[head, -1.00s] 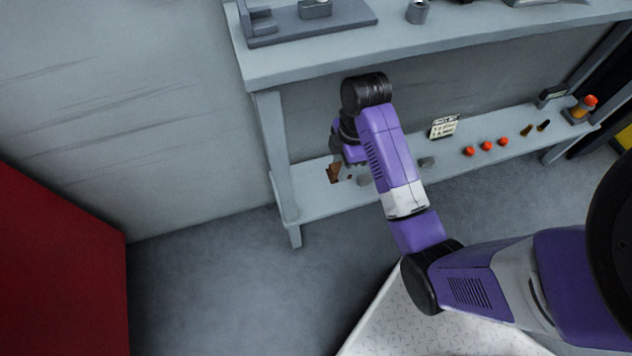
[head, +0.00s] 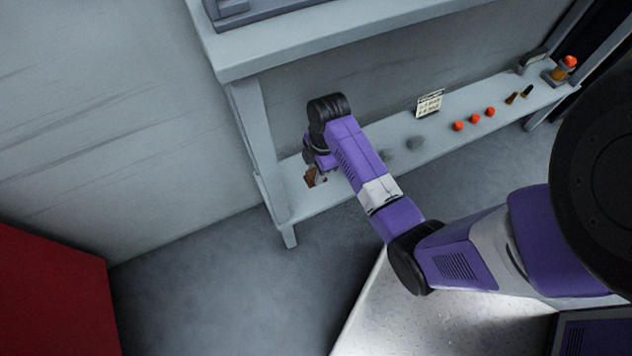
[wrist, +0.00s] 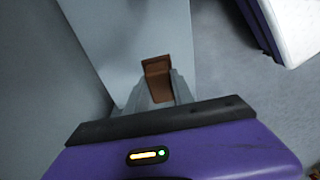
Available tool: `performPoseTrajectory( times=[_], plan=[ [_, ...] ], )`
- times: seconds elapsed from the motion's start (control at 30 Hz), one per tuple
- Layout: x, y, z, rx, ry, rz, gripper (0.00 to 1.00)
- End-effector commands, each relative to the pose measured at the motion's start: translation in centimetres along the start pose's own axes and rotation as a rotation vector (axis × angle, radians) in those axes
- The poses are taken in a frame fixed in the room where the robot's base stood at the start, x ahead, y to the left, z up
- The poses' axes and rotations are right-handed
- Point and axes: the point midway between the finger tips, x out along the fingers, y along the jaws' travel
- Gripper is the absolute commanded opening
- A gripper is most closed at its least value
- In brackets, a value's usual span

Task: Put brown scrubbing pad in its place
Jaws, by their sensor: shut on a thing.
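The brown scrubbing pad (wrist: 158,80) is between the fingers of my gripper (wrist: 160,92) in the wrist view, with its far part showing beyond the fingertips. In the head view the pad (head: 310,178) shows as a small brown patch at the left end of the lower shelf (head: 325,195). My gripper (head: 318,170) is shut on it there, partly hidden by my arm. I cannot tell whether the pad touches the shelf.
Further right are a small sign (head: 429,104), orange-red knobs (head: 474,119) and an orange-topped part (head: 563,69). The upper bench top (head: 300,42) overhangs, and a leg (head: 258,140) stands at the left.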

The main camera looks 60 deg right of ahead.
Motion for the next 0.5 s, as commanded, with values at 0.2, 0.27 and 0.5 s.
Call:
performPoseTrajectory(
  times=[0.2,0.27,0.5],
  plan=[
    [1.7,0.0,0.2,-0.001,0.0,0.001,0.0],
    [2.1,0.0,0.2,0.0,0.0,0.0,0.0],
    [5.5,0.0,0.7,0.0,0.0,-0.001,0.0]
  ],
)
